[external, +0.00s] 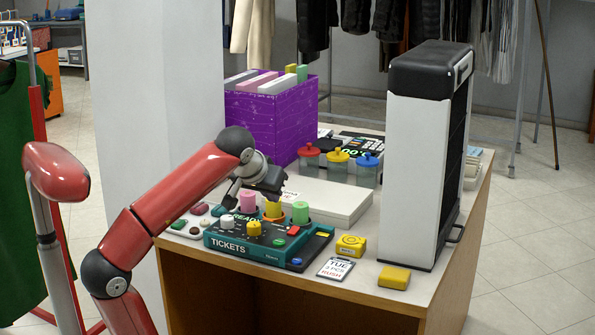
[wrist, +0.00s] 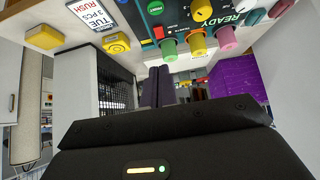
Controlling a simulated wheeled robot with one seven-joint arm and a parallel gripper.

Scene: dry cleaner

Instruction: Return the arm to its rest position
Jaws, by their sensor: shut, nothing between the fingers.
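My red arm reaches from the lower left over the counter in the external view. My gripper (external: 232,202) is at its end, just above the left part of the ticket machine (external: 232,248), near its pink roll. In the wrist view my gripper (wrist: 158,72) shows two dark fingers lying close together, shut with nothing between them. The ticket machine also shows in the wrist view (wrist: 186,22), upside down, with pink, yellow and green rolls. Whether the gripper touches the machine I cannot tell.
A purple file box (external: 270,118) stands behind my gripper. A tall black-and-white unit (external: 412,170) stands at the right. Lidded jars (external: 338,165), a white flat box (external: 335,202), a yellow tape measure (external: 350,245), a yellow block (external: 394,277) and a tag (external: 335,268) share the counter.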

